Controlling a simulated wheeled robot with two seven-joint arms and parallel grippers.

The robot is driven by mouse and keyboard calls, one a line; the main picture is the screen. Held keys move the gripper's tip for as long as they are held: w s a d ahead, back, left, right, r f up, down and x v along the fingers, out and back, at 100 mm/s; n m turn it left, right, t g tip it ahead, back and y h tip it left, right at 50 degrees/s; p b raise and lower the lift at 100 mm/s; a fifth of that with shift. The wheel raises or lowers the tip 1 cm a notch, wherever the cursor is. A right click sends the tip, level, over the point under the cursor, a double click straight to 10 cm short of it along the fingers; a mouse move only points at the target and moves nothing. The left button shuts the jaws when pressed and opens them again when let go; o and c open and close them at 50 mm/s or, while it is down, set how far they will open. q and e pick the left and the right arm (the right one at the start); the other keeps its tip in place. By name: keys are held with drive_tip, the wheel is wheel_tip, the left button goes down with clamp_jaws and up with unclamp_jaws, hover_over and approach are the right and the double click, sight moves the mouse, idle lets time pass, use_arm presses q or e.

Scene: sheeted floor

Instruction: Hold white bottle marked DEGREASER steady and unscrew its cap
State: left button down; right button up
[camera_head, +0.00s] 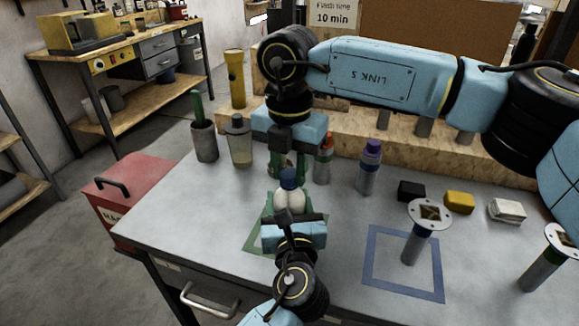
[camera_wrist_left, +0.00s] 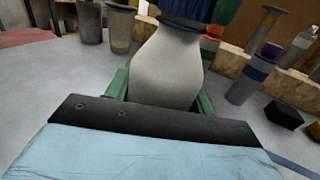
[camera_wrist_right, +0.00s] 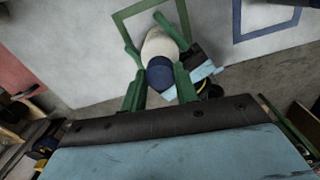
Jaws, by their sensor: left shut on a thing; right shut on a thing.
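The white bottle (camera_head: 290,198) stands upright on the grey table inside a green square outline (camera_head: 254,238). Its dark blue cap (camera_head: 290,178) is on top. No label is readable. My left gripper (camera_head: 291,212) comes from the near side and is shut around the bottle's body; the left wrist view shows the white body (camera_wrist_left: 166,68) between green fingers, with the cap above. My right gripper (camera_head: 289,170) points down from above, shut on the cap. In the right wrist view the cap (camera_wrist_right: 160,73) lies between the green fingertips. The bottle's lower part is mostly hidden.
Behind stand a purple-capped bottle (camera_head: 369,170), an orange-capped bottle (camera_head: 323,160), a clear bottle (camera_head: 239,145) and a grey cup (camera_head: 204,142). Right lie black, yellow (camera_head: 459,202) and white blocks. A flanged post (camera_head: 413,245) stands in a blue square outline (camera_head: 373,262).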

drive_tip(key=n, duration=0.7)
drive_tip(key=shift+n, duration=0.3)
drive_tip(key=n, duration=1)
drive_tip(key=shift+n, duration=0.4)
drive_tip(key=n, duration=0.7)
drive_tip(key=shift+r, duration=0.1)
drive_tip(key=n, duration=0.7)
drive_tip(key=shift+n, duration=0.3)
drive_tip(key=n, duration=0.9)
